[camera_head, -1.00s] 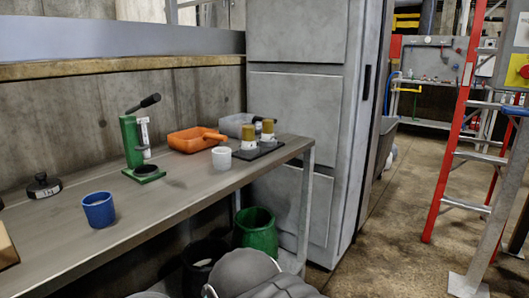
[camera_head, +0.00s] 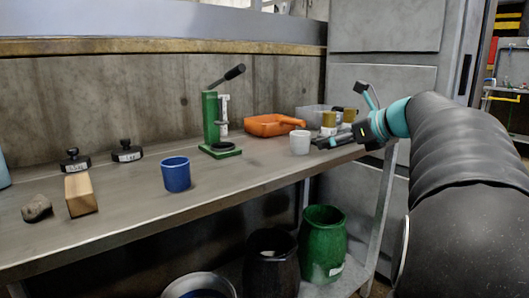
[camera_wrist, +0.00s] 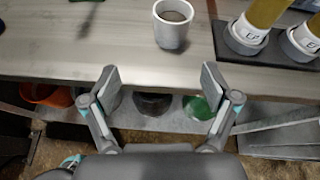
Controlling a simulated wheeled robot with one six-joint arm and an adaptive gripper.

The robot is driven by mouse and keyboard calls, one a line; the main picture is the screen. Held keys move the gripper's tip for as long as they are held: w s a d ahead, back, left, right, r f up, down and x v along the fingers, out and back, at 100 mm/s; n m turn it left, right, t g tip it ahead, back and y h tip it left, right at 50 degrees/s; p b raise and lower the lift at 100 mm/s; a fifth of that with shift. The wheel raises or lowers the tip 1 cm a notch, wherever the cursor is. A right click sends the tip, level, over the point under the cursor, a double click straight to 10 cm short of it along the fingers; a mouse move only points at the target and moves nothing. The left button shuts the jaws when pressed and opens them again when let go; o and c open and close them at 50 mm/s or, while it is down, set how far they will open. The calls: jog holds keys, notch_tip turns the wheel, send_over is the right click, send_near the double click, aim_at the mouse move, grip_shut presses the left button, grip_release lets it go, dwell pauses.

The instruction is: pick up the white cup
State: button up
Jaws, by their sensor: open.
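The white cup (camera_head: 300,144) stands upright on the metal bench, left of a dark base with yellow-topped cylinders. In the head view my gripper (camera_head: 337,141) reaches in from the right, close to the cup's right side in the picture.
An orange scoop (camera_head: 270,125) and a green press (camera_head: 213,125) stand behind and left of the cup. The blue cup (camera_head: 176,174) is further left. Yellow-topped cylinders (camera_wrist: 250,30) stand close on the cup's right. Green (camera_head: 322,243) and black (camera_head: 271,262) bins are below the bench.

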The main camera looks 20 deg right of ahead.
aim_at(307, 141)
jog(key=shift+m, duration=0.6)
jog(key=x, duration=0.4)
jog(key=d+b+x, duration=0.1)
jog(key=x, duration=0.3)
jog(key=w+r+b+x, duration=0.1)
jog(key=x, duration=0.4)
jog(key=shift+w+d, duration=0.1)
jog(key=shift+d, duration=0.05)
jog(key=shift+t, duration=0.3)
jog(key=shift+c, duration=0.3)
jog(key=c, duration=1.3)
jog(key=shift+r, duration=0.1)
